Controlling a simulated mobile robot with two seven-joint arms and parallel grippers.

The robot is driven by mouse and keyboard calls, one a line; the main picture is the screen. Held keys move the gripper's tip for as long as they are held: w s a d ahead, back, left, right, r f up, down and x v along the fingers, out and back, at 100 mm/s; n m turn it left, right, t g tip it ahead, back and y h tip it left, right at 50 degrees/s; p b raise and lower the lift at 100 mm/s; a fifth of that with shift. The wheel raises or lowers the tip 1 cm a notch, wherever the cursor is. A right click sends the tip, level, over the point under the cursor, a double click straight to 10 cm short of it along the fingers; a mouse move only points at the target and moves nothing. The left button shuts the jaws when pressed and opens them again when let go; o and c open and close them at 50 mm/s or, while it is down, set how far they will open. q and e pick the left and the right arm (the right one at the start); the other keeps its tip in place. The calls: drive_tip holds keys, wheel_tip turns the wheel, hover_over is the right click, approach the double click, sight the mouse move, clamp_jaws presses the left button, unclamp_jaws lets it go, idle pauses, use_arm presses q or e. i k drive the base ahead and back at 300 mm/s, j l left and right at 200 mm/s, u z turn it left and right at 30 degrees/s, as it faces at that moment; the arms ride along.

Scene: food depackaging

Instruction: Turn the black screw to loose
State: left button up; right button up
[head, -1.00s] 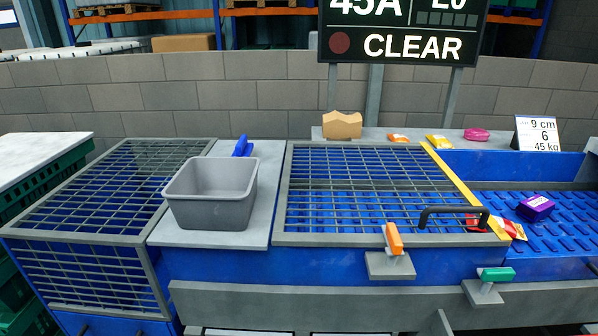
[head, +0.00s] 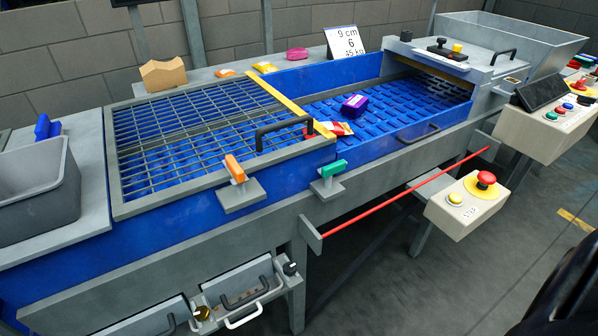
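A small black knob (head: 290,268), which may be the black screw, sits at the upper right corner of the drawer unit under the blue machine. It is small, and I cannot tell its angle or how tight it is. Beside it, lower left, are a black handle (head: 245,297) and a white handle (head: 244,318) on the drawer front. Neither of my grippers shows. A dark shape at the lower right edge may be part of my arm.
A barred lid (head: 190,130) covers the machine's left part; a blue perforated bed (head: 400,105) holds a purple pack (head: 355,104). Orange (head: 235,168) and green (head: 334,168) levers stick out in front. A red rod (head: 400,195) and an emergency-stop box (head: 468,205) jut forward.

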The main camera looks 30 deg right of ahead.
sight(289, 268)
drive_tip(key=k+l+z, duration=0.1)
drive_tip(key=z, duration=0.75)
drive_tip(key=k+l+z, duration=0.1)
drive_tip(key=z, duration=0.3)
drive_tip(key=l+z, duration=0.2)
drive_tip(key=z, duration=0.2)
